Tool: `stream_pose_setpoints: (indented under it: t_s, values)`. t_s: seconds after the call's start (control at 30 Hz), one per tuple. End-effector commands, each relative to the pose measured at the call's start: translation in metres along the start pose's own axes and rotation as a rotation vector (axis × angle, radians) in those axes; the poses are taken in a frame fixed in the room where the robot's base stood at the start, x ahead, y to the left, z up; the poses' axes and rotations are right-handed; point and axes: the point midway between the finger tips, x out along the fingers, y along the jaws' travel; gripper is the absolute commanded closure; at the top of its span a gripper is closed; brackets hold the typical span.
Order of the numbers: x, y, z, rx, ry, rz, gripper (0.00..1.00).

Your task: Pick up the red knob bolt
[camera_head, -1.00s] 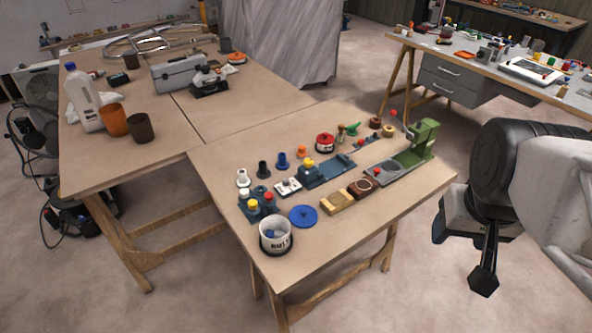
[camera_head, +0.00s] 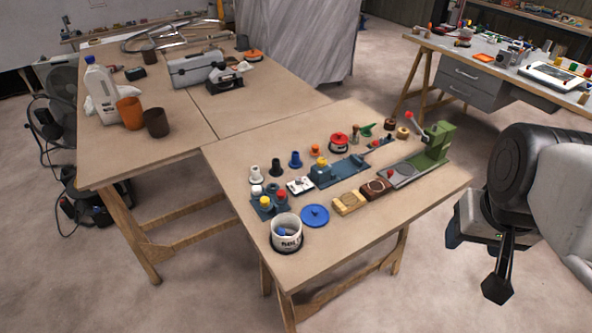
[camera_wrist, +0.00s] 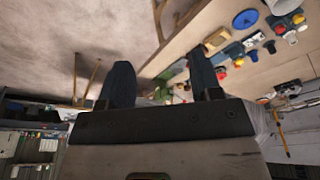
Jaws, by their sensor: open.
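A bolt with a red knob (camera_head: 281,196) stands upright in a small blue block (camera_head: 262,207) near the front of the near table, beside one yellow and one white knob. A second small red knob (camera_head: 390,173) sits on the grey base of the green press, so I cannot be sure which is named. Red knobs also show small in the wrist view (camera_wrist: 279,29). My gripper (camera_head: 497,287) hangs off the table's right side, well apart from these. In the wrist view its two dark fingers (camera_wrist: 162,78) are spread with nothing between them.
A white tub (camera_head: 287,241) and blue disc (camera_head: 315,216) flank the block. The green press (camera_head: 436,147) with its raised red-tipped lever stands at the table's right end. A blue fixture (camera_head: 340,170) and wooden blocks (camera_head: 349,203) lie mid-table. The table's front right strip is clear.

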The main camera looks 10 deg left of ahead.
Motion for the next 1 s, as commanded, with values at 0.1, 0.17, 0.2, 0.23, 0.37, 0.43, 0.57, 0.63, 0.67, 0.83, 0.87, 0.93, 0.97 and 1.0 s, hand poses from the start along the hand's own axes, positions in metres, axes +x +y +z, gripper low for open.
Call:
stream_pose_setpoints:
  t_s: [0.1, 0.17, 0.2, 0.23, 0.37, 0.43, 0.57, 0.63, 0.67, 0.83, 0.87, 0.93, 0.97, 1.0]
  values:
    - [0.0, 0.0, 0.0, 0.0, 0.0, 0.0, 0.41]
    - [0.0, 0.0, 0.0, 0.0, 0.0, 0.0, 0.41]
    - [0.0, 0.0, 0.0, 0.0, 0.0, 0.0, 0.41]
    - [0.0, 0.0, 0.0, 0.0, 0.0, 0.0, 0.41]
    - [0.0, 0.0, 0.0, 0.0, 0.0, 0.0, 0.41]
    - [0.0, 0.0, 0.0, 0.0, 0.0, 0.0, 0.4]
    - [0.0, 0.0, 0.0, 0.0, 0.0, 0.0, 0.4]
    - [0.0, 0.0, 0.0, 0.001, 0.0, 0.0, 0.4]
    - [0.0, 0.0, -0.001, 0.002, -0.001, 0.0, 0.4]
    - [0.001, -0.005, -0.01, 0.034, -0.006, -0.004, 0.4]
    - [0.002, -0.006, -0.013, 0.044, -0.008, -0.005, 0.4]
    - [0.004, -0.011, -0.021, 0.076, -0.015, -0.007, 0.4]
    - [0.005, -0.013, -0.026, 0.093, -0.018, -0.008, 0.4]
    - [0.007, -0.017, -0.032, 0.117, -0.021, -0.01, 0.4]
